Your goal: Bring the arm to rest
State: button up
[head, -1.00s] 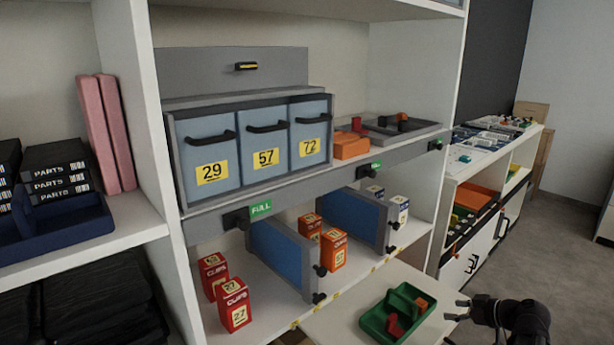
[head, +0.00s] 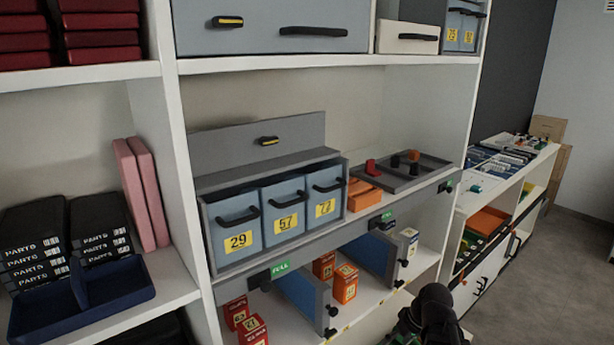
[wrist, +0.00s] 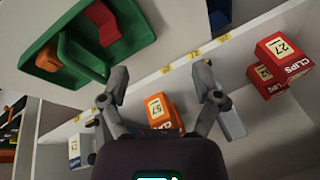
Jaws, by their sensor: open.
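My gripper (wrist: 160,84) is open in the wrist view, with its two fingers spread wide and nothing between them. An orange box labelled 57 (wrist: 163,112) shows beyond the gap, apart from the fingers as far as I can tell. In the head view, my dark arm stands at the bottom edge, right of the middle; its fingers cannot be made out there. A green tray (wrist: 52,42) with a red piece (wrist: 102,22) and an orange piece (wrist: 48,60) lies at upper left in the wrist view.
Blue-fronted bins 29 (head: 235,227), 57 and 72 sit on the shelf above. A grey tray (head: 425,172) holds several small pieces. A low cabinet (head: 480,262) stands at right, with open floor (head: 570,260) beside it.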

jog(key=s+a+r+m+g+h+p, duration=0.1)
jog(key=s+a+r+m+h+p, duration=0.1)
jog(key=a+r+p, duration=0.4)
jog(key=shift+s+r+m+g+h+p, duration=0.3)
jog(key=shift+s+r+m+h+p, duration=0.15)
jog(key=shift+r+h+p, duration=0.25)
dwell(0.6)
